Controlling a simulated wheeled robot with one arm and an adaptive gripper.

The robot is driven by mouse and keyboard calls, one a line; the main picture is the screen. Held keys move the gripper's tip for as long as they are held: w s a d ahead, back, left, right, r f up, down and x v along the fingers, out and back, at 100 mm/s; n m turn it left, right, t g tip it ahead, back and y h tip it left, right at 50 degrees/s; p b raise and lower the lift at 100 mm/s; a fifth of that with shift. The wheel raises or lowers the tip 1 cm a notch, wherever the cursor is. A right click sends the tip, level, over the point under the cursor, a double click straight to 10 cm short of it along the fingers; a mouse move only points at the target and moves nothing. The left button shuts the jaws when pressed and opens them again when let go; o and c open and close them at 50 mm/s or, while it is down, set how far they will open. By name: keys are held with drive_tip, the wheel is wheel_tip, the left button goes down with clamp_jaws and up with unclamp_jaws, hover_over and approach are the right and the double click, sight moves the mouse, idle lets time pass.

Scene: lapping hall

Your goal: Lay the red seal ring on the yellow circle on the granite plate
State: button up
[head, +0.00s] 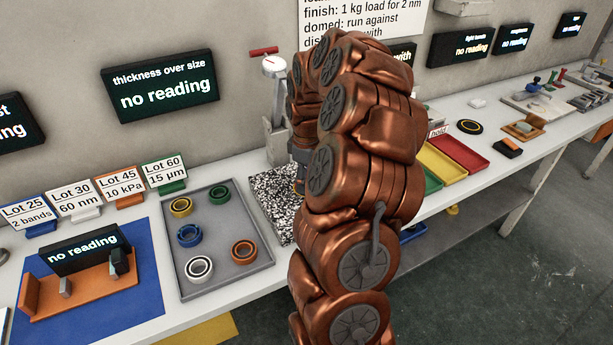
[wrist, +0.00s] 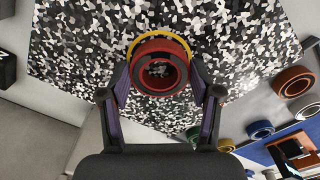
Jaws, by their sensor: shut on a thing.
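In the wrist view the red seal ring (wrist: 160,50) is held between the fingertips of my gripper (wrist: 160,80), one finger on each side. Beyond it, the yellow circle (wrist: 158,35) shows as an arc along the ring's upper edge; the ring covers the rest. The circle is on the black, white and grey speckled granite plate (wrist: 85,45). I cannot tell whether the ring touches the plate. In the head view part of the granite plate (head: 273,185) shows left of my arm, which hides the ring and circle.
A grey tray (head: 213,222) with several yellow, blue, green, orange and white rings lies left of the plate. A stand with a dial gauge (head: 274,66) rises behind the plate. Yellow and red bins (head: 459,152) are to the right. A blue mat (head: 140,300) lies at the left.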

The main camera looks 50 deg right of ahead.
drive_tip(key=shift+f, duration=0.15)
drive_tip(key=o, duration=1.2)
drive_tip(key=shift+c, duration=0.2)
wheel_tip(320, 180, up, 12)
drive_tip(key=b, duration=0.2)
drive_tip(key=a+r, duration=0.1)
drive_tip(key=a, duration=1)
drive_tip(key=s+a+f+m+g, duration=0.1)
drive_tip(key=s+a, duration=0.5)
drive_tip(key=a, duration=0.3)
drive_tip(key=s+a+f, duration=0.1)
drive_tip(key=s+a, duration=0.5)
drive_tip(key=a, duration=0.2)
drive_tip(key=s+a+f+m, duration=0.1)
drive_tip(key=s+a+f, duration=0.1)
drive_tip(key=s, duration=0.4)
drive_tip(key=s+a+f+m, duration=0.2)
drive_tip(key=s+f, duration=0.1)
drive_tip(key=s, duration=0.2)
drive_tip(key=shift+s+a+g, duration=0.25)
drive_tip(key=shift+s+g, duration=0.1)
drive_tip(key=shift+g, duration=0.05)
